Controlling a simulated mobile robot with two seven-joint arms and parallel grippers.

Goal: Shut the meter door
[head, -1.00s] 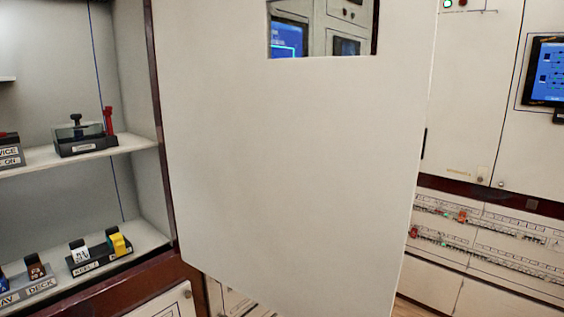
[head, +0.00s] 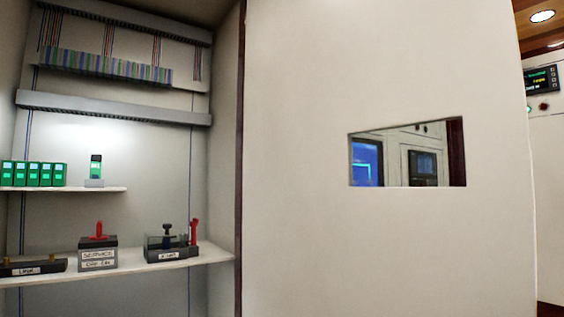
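The meter door (head: 390,250) is a large cream panel with a rectangular window opening. It stands swung open and fills the right half of the head view. Its hinge side meets the dark red edge (head: 240,150) of the open cabinet (head: 120,135) on the left. Through the window a blue screen and grey panels show. The door's lower part and any handle are out of view. Neither of my grippers is in view.
Inside the cabinet, a lower shelf (head: 210,254) holds a red-handled service switch (head: 98,250) and a clear-covered device (head: 170,245). A short shelf (head: 100,189) holds green modules (head: 33,174). A wall panel with a small display (head: 541,80) stands beyond the door's right edge.

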